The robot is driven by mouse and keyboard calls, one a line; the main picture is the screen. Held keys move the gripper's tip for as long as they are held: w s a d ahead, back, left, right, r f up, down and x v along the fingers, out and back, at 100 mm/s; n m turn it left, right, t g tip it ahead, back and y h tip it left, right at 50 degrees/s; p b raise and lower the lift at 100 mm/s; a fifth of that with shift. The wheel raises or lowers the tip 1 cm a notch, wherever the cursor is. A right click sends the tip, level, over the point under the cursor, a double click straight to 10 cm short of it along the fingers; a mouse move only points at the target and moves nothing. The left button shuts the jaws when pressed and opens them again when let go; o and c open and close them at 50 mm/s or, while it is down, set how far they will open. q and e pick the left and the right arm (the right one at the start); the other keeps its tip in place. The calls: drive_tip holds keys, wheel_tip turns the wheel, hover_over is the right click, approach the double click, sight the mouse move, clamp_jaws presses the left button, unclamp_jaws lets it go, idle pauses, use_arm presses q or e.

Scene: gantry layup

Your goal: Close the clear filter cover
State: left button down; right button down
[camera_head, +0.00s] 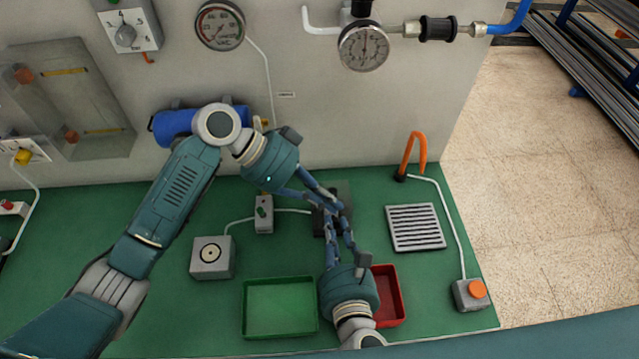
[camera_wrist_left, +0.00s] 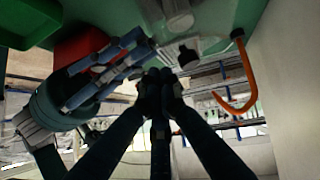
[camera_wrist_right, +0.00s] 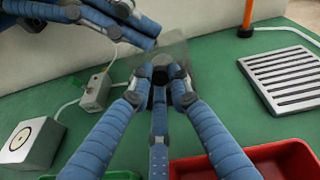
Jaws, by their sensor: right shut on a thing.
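The clear filter cover (camera_wrist_right: 178,50) shows in the right wrist view as a see-through pane, tilted up just beyond my right fingertips. In the head view the cover (camera_head: 345,188) is a dim pane partly hidden behind both grippers. My right gripper (camera_wrist_right: 160,78) is shut at its near edge; the exact contact is hidden by the fingers. It also shows in the head view (camera_head: 335,212), coming from below. My left gripper (camera_head: 333,200) reaches in from upper left, close beside the right fingers. Its fingers look together in the left wrist view (camera_wrist_left: 160,80), with nothing visible between them.
A small grey switch box (camera_head: 264,214) and a grey block with a round target (camera_head: 212,257) stand left of the grippers. A green tray (camera_head: 280,307) and a red tray (camera_head: 388,296) lie in front. A slotted grate (camera_head: 415,228) and orange hook (camera_head: 415,150) are right.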

use_arm(q)
drive_tip(key=shift+s+f, duration=0.15)
drive_tip(key=shift+f, duration=0.65)
